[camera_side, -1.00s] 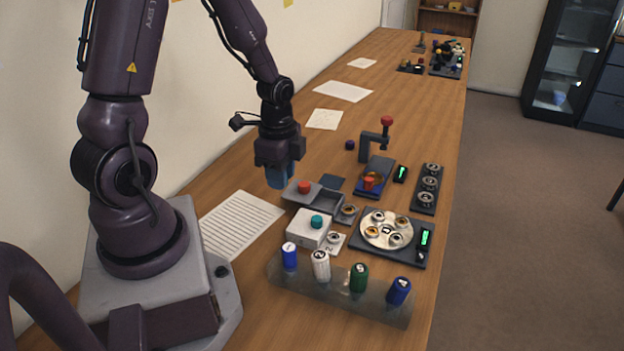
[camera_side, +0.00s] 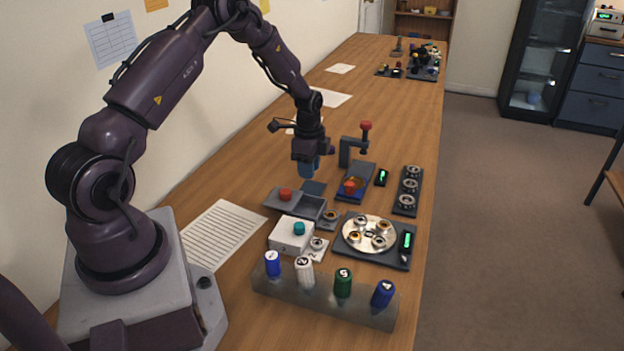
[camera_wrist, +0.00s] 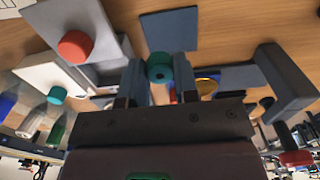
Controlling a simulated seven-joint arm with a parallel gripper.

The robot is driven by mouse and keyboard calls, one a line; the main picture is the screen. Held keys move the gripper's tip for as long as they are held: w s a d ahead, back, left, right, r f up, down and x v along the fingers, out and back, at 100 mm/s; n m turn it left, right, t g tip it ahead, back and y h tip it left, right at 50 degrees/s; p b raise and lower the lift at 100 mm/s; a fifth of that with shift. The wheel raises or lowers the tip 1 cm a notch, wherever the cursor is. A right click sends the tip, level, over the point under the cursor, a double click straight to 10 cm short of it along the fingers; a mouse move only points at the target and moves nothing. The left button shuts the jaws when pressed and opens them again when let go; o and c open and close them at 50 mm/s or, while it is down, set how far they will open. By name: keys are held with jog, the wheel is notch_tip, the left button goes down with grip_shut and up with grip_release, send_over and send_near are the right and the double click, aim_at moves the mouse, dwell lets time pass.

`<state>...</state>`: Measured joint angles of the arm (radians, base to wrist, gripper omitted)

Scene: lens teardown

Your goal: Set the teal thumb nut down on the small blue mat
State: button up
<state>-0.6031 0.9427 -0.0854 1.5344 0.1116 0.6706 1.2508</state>
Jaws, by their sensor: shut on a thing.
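The teal thumb nut (camera_wrist: 160,67) is gripped between the two fingers of my gripper (camera_wrist: 160,82) in the wrist view. The mat looks bare and flat on the table. In the wrist view the mat (camera_wrist: 170,28) lies just beyond the nut, which overlaps its near edge. The nut appears to be held above the table; the exact gap cannot be told.
A grey tray with a red knob (camera_side: 285,195) and a white box (camera_side: 291,234) with a teal button (camera_side: 299,228) stand in front of the mat. A press with a red-topped handle (camera_side: 366,126) stands to the right. The table behind is fairly clear.

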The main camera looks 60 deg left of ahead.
aim_at(312, 188)
jog(key=shift+w+a+f, duration=0.25)
jog(key=shift+w+f, duration=0.2)
jog(key=shift+f, duration=0.15)
jog(key=shift+w+a+f, duration=0.1)
jog(key=shift+w+f, duration=0.05)
jog(key=shift+f, duration=1.55)
jog(key=shift+f, duration=0.2)
jog(key=o, duration=0.9)
jog(key=shift+r, duration=0.15)
